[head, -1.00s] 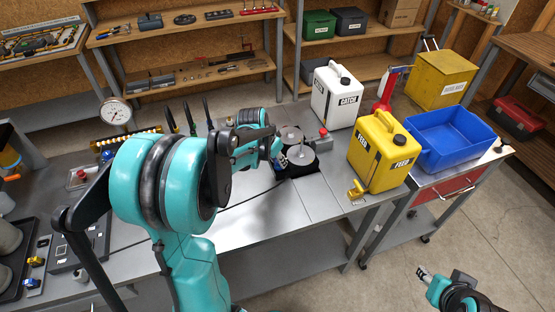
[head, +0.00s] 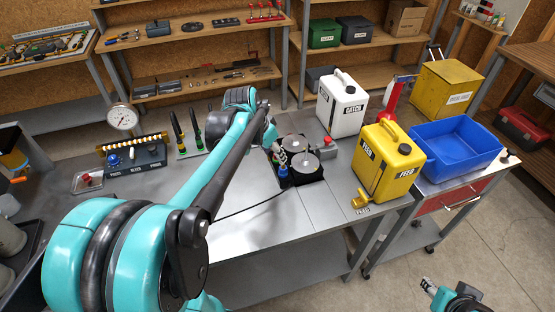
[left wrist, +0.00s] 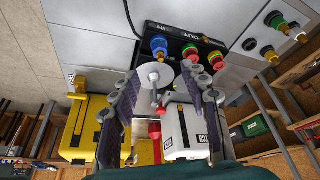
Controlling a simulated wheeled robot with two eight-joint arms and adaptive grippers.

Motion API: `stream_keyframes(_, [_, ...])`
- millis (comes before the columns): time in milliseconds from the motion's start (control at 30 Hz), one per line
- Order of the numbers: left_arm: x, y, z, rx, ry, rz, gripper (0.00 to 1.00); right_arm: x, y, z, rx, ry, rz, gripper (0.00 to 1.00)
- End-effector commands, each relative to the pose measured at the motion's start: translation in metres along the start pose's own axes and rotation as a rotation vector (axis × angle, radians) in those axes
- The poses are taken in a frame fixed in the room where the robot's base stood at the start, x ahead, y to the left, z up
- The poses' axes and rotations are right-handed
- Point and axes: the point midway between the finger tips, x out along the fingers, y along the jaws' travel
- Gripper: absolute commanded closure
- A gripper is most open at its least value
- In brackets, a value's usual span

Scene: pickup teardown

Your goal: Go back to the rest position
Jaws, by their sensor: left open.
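My left arm reaches across the grey workbench (head: 240,228). My left gripper (head: 280,159) is over the left side of the black pump unit with two pale discs (head: 300,163). In the left wrist view the left gripper (left wrist: 160,92) has its fingers spread, with nothing between them; the pump unit (left wrist: 190,44) lies beyond the tips. Whether the fingers touch it I cannot tell. My right gripper (head: 430,287) is at the lower right, over the floor, away from the bench; it is too small to judge its opening.
A white jug (head: 342,103) and a yellow jug (head: 386,162) stand right of the pump unit. A blue bin (head: 455,145) sits on a red-drawer cart. A gauge (head: 123,118) and a rack of fittings (head: 140,157) are at the left. The bench front is mostly clear.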

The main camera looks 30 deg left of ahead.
Motion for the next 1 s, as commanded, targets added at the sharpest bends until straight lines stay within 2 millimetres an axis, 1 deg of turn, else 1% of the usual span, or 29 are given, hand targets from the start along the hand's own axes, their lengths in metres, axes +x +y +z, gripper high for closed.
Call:
stream_keyframes(33, [-0.005, 0.000, 0.000, -0.001, 0.000, 0.000, 0.55, 0.000, 0.000, 0.000, 0.000, 0.000, 0.000, 0.59])
stream_keyframes(100, [-0.010, 0.000, 0.000, 0.000, 0.000, 0.000, 0.55, 0.000, 0.000, 0.000, 0.000, 0.000, 0.000, 0.59])
stream_keyframes(267, [-0.013, 0.000, 0.000, 0.000, 0.000, 0.000, 0.55, 0.000, 0.000, 0.000, 0.000, 0.000, 0.000, 0.59])
stream_keyframes(367, [-0.013, 0.006, 0.001, -0.001, 0.002, -0.003, 0.55, 0.000, 0.000, 0.000, 0.000, 0.000, 0.000, 0.59])
stream_keyframes(467, [-0.017, 0.030, 0.008, -0.012, 0.011, -0.018, 0.55, 0.002, 0.000, 0.001, 0.000, 0.000, 0.000, 0.59])
stream_keyframes(567, [-0.021, 0.068, 0.023, -0.036, 0.035, -0.044, 0.55, 0.004, 0.000, 0.003, 0.000, 0.000, 0.000, 0.59])
stream_keyframes(600, [-0.022, 0.085, 0.032, -0.047, 0.049, -0.054, 0.55, 0.005, 0.000, 0.004, 0.000, 0.000, 0.000, 0.59])
stream_keyframes(700, [-0.022, 0.122, 0.056, -0.080, 0.093, -0.077, 0.55, 0.007, 0.000, 0.005, 0.000, 0.000, 0.000, 0.59])
stream_keyframes(800, [-0.018, 0.151, 0.080, -0.108, 0.139, -0.089, 0.55, 0.009, 0.000, 0.007, 0.000, 0.000, 0.000, 0.59])
stream_keyframes(900, [-0.013, 0.171, 0.099, -0.132, 0.181, -0.093, 0.55, 0.011, 0.000, 0.007, 0.000, 0.000, 0.000, 0.59])
stream_keyframes(1000, [-0.009, 0.182, 0.111, -0.148, 0.210, -0.091, 0.55, 0.011, 0.000, 0.008, 0.000, 0.000, 0.000, 0.59])
